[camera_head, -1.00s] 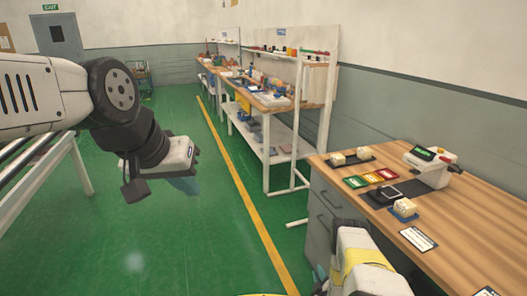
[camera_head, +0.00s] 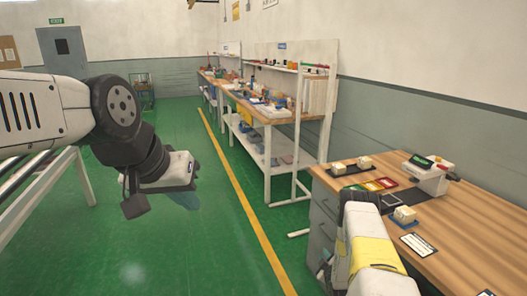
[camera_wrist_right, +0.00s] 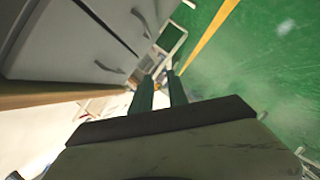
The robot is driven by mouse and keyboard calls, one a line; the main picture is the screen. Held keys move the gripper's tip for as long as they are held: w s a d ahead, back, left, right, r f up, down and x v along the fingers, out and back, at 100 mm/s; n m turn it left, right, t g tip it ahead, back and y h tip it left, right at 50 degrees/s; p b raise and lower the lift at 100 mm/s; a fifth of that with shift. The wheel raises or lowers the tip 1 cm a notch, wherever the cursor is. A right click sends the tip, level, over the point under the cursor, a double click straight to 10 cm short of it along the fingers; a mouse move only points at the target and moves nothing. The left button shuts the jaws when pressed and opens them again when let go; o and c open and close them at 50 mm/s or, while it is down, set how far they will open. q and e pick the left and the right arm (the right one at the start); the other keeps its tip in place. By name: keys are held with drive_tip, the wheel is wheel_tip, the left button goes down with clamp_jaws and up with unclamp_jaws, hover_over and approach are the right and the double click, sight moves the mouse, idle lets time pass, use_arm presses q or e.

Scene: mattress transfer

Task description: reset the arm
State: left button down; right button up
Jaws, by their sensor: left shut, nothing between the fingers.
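My left gripper (camera_head: 184,200) hangs at the end of the white and black left arm in the head view, over green floor. Nothing is seen in that gap.
The wooden desk (camera_head: 458,218) on the right bears a white device (camera_head: 433,176), coloured cards (camera_head: 380,184) and pale blocks on dark bases. Grey drawers (camera_head: 323,215) are close to my right arm. A long workbench (camera_head: 262,112) stands further back. Green floor is clear in the middle.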

drive_tip(key=w+d+r+m+g, duration=0.15)
drive_tip(key=w+r, duration=0.45)
drive_tip(key=r, duration=0.7)
drive_tip(key=s+a+r+m+g, duration=0.1)
drive_tip(key=s+a+r+m, duration=0.15)
drive_tip(key=r, duration=1.15)
drive_tip(key=s+a+r+m+g, duration=0.2)
drive_tip(key=s+r, duration=0.1)
drive_tip(key=r, duration=1.1)
drive_tip(key=s+a+r+m+g+y, duration=0.1)
drive_tip(key=s+a+r, duration=0.2)
drive_tip(key=s+r, duration=0.45)
drive_tip(key=s+a+r+m+g, duration=0.15)
drive_tip(key=s+r, duration=0.35)
drive_tip(key=s, duration=0.5)
drive_tip(key=s+a, duration=0.2)
drive_tip(key=s, duration=0.8)
drive_tip(key=s+a+r+m+g+y, duration=0.1)
drive_tip(key=s+a, duration=0.1)
drive_tip(key=s, duration=0.8)
drive_tip(key=shift+r, duration=0.3)
drive_tip(key=shift+s, duration=0.1)
